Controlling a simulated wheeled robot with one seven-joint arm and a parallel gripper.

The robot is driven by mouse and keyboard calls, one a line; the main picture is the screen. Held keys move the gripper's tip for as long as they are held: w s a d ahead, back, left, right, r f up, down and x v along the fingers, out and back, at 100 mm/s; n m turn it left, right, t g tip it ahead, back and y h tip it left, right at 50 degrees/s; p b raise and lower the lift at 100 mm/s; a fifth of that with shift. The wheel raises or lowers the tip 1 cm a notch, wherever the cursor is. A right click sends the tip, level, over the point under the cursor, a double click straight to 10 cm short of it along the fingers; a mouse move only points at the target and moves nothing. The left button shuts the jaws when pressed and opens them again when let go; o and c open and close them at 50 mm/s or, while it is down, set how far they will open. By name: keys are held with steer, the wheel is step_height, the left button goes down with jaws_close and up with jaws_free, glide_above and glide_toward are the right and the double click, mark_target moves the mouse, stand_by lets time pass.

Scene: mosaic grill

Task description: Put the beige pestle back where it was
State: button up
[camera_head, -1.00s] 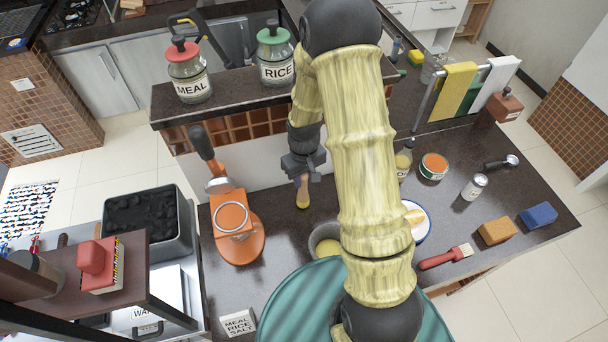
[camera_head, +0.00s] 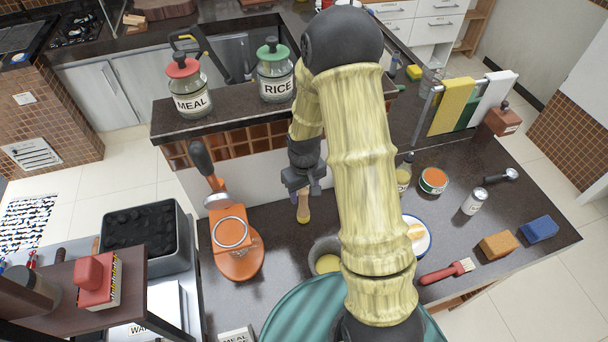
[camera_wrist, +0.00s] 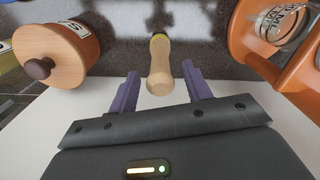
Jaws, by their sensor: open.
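The beige pestle (camera_head: 303,207) stands upright on the dark counter, and it also shows in the wrist view (camera_wrist: 160,65) with its yellowish end on the counter. My gripper (camera_head: 304,186) is at the top of the pestle in the head view. In the wrist view my gripper (camera_wrist: 165,88) is open, with the pestle's near end between or just beyond its two purple fingers, and a gap shows on each side. A grey bowl with yellow contents (camera_head: 325,256) stands on the counter in front of the pestle, partly hidden by my arm.
An orange press-like device (camera_head: 238,255) stands left of the pestle. A wooden round container with a knob (camera_wrist: 55,50) is at the left in the wrist view. Jars labelled MEAL (camera_head: 187,90) and RICE (camera_head: 275,75) stand on the raised ledge behind. A brush (camera_head: 447,271) lies at right.

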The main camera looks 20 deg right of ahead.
step_height(320, 180, up, 11)
steer(key=b, duration=0.3)
steer(key=shift+r, duration=0.2)
stand_by(0.4)
steer(key=s+r+m+t, duration=0.1)
steer(key=s+m+t, duration=0.1)
steer(key=s, duration=1)
steer(key=shift+r+m+t, duration=0.15)
steer(key=shift+m+t, duration=0.15)
steer(key=shift+m, duration=0.2)
